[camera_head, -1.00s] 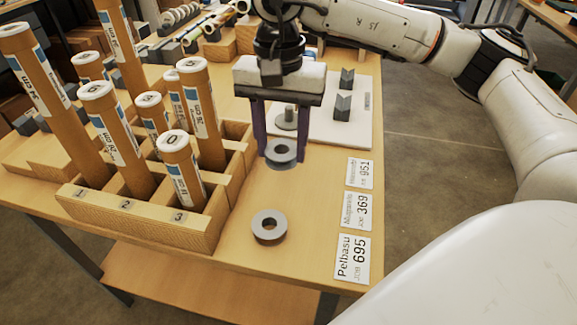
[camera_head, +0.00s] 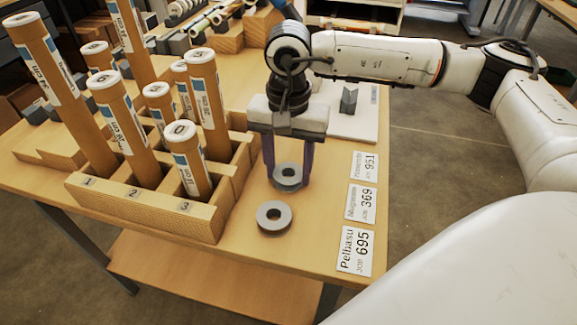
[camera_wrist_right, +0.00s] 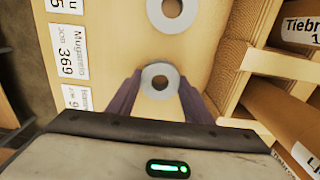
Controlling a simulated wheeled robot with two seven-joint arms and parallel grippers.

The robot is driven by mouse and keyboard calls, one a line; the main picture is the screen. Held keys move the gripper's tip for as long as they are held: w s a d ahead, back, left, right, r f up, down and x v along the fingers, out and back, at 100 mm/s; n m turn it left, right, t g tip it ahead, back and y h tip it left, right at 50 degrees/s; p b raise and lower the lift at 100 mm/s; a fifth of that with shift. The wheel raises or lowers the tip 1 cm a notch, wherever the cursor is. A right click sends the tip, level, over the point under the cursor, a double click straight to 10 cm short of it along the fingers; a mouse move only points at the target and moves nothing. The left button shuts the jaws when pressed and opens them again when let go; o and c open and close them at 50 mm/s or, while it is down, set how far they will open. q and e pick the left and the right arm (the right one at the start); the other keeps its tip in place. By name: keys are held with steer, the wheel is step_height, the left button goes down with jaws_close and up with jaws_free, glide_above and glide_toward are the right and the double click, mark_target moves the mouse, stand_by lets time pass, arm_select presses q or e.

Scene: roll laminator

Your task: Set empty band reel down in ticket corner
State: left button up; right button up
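My right gripper (camera_head: 288,180) points down with its purple fingers on either side of a grey ring-shaped band reel (camera_head: 288,175). The reel sits between the fingertips, also in the right wrist view (camera_wrist_right: 160,78); it is low over the table, and I cannot tell whether it touches. A second grey reel (camera_head: 274,217) lies flat on the table just in front of it, also at the top of the wrist view (camera_wrist_right: 172,10). Three white tickets, 951 (camera_head: 365,167), 369 (camera_head: 361,203) and 695 (camera_head: 355,250), lie along the table's right edge. My left gripper is not in view.
A wooden rack (camera_head: 140,212) with several tall brown labelled tubes stands close left of the gripper. A white plate (camera_head: 352,122) with a grey notched block (camera_head: 348,100) is behind it, partly hidden by my arm. Bare table lies between the reels and the tickets.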

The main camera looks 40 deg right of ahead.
steer(key=o, duration=0.4)
steer(key=shift+c, duration=0.2)
steer(key=shift+r, duration=0.1)
step_height(320, 180, up, 12)
steer(key=shift+b, duration=0.35)
stand_by(1.1)
